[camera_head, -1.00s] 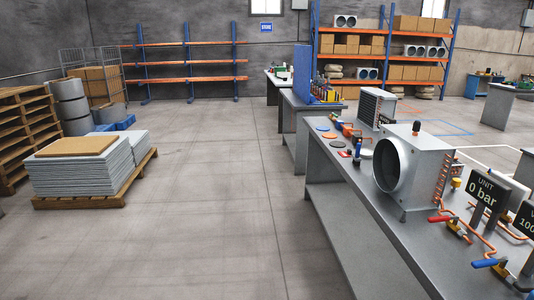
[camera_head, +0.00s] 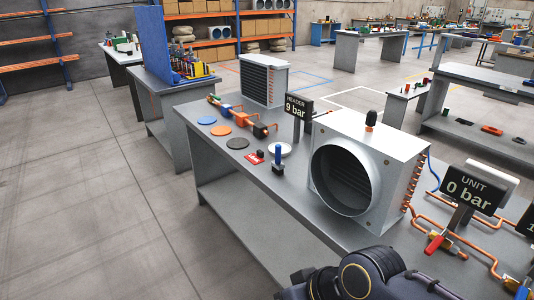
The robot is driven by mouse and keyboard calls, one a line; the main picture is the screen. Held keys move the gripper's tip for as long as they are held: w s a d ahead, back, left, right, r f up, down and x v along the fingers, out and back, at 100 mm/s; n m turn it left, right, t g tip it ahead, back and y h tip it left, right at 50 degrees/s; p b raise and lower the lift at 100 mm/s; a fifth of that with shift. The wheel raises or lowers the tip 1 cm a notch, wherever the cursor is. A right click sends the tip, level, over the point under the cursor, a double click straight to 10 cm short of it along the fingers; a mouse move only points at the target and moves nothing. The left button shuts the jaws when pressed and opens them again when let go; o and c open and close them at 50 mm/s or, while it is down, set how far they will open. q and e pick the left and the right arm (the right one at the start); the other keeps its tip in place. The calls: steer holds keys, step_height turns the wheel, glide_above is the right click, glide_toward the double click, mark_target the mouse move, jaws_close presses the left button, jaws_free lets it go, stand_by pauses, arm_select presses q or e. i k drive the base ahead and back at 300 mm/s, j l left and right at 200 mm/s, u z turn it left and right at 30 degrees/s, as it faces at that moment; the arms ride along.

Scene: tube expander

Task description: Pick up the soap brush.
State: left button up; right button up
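A small upright item with a blue handle (camera_head: 277,154), which looks like the soap brush, stands on the grey workbench (camera_head: 225,161). It is beside a white round dish (camera_head: 286,149) and a red card (camera_head: 254,158). Its lower end is too small to make out clearly. Dark links of one of my arms show at the bottom edge, in front of the bench. Neither gripper is in view.
A metal unit with a round duct opening (camera_head: 365,165) stands right of the brush. A "HEADER 9 bar" sign (camera_head: 298,107) stands behind it. Several coloured discs (camera_head: 221,130) lie to the left. Copper pipes and a "UNIT 0 bar" sign (camera_head: 467,189) are at right. Floor left of the bench is clear.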

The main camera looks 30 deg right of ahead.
mark_target(278, 168)
steer(key=i+z, duration=0.3)
steer(key=i, duration=0.2)
steer(key=i+j+z, duration=0.25)
steer(key=i, duration=0.2)
steer(key=i+z, duration=0.2)
steer(key=z, duration=0.25)
steer(key=i+z, duration=0.15)
steer(key=z, duration=0.3)
steer(key=i+j+z, duration=0.15)
steer(key=z, duration=0.3)
steer(key=i+j+z, duration=0.15)
steer(key=z, duration=0.3)
steer(key=i+j+z, duration=0.2)
steer(key=z, duration=0.25)
steer(key=i+j+z, duration=0.2)
steer(key=j+z, duration=0.15)
steer(key=z, duration=0.15)
